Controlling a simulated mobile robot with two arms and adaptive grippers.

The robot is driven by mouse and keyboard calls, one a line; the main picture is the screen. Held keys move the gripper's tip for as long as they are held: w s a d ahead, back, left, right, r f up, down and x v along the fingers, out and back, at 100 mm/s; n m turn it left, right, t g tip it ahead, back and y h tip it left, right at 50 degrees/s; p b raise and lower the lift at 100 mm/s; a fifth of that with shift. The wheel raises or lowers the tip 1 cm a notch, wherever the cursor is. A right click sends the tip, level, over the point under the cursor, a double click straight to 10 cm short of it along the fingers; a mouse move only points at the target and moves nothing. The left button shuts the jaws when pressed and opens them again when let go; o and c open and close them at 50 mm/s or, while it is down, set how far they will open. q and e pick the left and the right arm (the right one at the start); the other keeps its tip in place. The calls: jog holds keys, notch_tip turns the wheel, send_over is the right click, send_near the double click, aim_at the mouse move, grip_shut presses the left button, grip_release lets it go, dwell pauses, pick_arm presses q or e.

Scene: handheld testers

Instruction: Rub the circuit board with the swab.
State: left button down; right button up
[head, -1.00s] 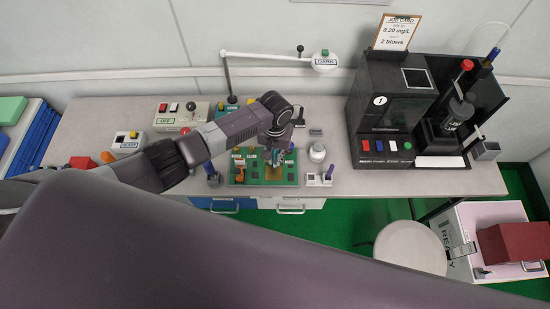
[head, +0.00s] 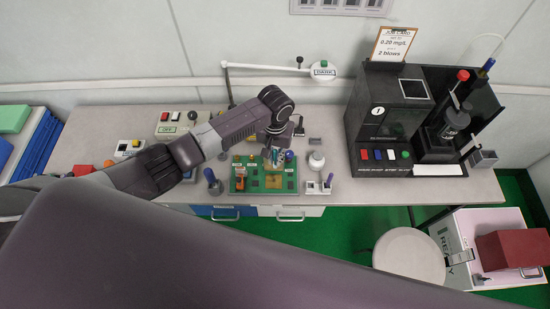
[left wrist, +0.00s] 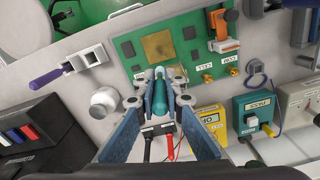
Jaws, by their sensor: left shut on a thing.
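The green circuit board (head: 285,184) lies on the bench, with a gold square, dark chips and an orange part on it. It also shows in the left wrist view (left wrist: 190,60). My left gripper (head: 274,153) is over the board's back edge. In the left wrist view my left gripper (left wrist: 159,78) is shut on a teal rod (left wrist: 160,98), which looks like the swab's handle. My right gripper is not in view.
A white round pot (head: 316,161) and a white holder with a purple-handled tool (head: 328,181) stand right of the board. A black machine (head: 385,125) fills the bench's right. A lamp arm (head: 265,66) stands behind. A stool (head: 408,255) is in front.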

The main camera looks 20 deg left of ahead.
pick_arm(q)
jog(key=shift+f, duration=0.1)
jog(key=shift+s+a+f+b, duration=0.1)
jog(key=shift+a+f+b, duration=0.15)
jog(key=shift+f+b, duration=0.55)
jog(key=shift+a+f+b, duration=0.25)
jog(key=shift+f, duration=0.95)
jog(key=shift+f+b, duration=0.5)
jog(key=shift+f, duration=0.5)
jog(key=shift+s+d+r+p, duration=0.15)
jog(key=shift+s+p, duration=0.3)
jog(key=shift+p, duration=0.3)
jog(key=shift+s, duration=0.1)
